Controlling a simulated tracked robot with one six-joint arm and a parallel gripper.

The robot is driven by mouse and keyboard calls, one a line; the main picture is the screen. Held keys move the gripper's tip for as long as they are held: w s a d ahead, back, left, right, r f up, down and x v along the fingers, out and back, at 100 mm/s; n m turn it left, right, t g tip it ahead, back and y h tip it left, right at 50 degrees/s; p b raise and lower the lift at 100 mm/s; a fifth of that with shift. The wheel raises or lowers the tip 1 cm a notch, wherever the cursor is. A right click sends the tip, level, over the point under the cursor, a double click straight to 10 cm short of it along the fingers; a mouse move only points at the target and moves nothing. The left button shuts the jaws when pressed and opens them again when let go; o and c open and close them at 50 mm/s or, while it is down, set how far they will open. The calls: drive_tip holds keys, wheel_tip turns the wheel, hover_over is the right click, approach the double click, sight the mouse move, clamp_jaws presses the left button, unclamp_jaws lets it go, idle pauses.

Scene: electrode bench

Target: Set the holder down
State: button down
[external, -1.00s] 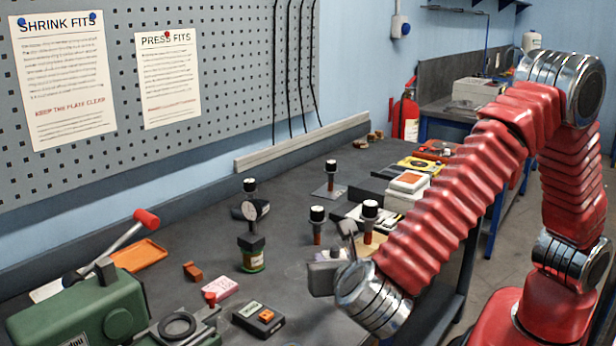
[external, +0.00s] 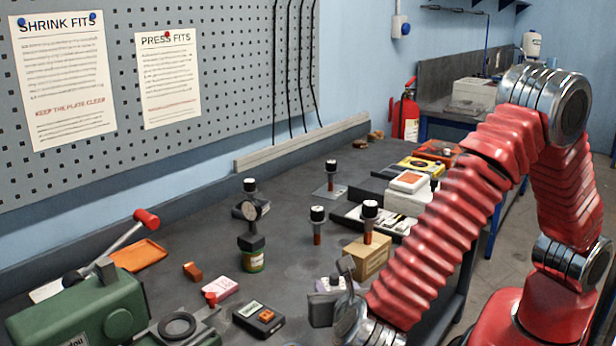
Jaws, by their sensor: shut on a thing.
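My gripper (external: 328,303) is low over the front right part of the bench, its grey jaws shut on the holder. The holder is mostly hidden by the jaws and wrist. A small pale part (external: 329,284) shows at the jaws, but I cannot tell if it belongs to the holder. I cannot tell whether the holder touches the bench top (external: 290,275). A wooden block (external: 366,260) stands just behind and right of my gripper, with a black-capped copper-coloured electrode (external: 370,222) upright at it.
Another black-capped electrode (external: 317,224) stands behind my gripper. A green machine (external: 85,318) fills the front left corner.

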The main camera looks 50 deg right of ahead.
drive_tip(key=shift+f, duration=1.85)
drive_tip(key=c, duration=1.2)
unclamp_jaws()
drive_tip(key=shift+f, duration=0.1)
drive_tip(key=v, duration=1.2)
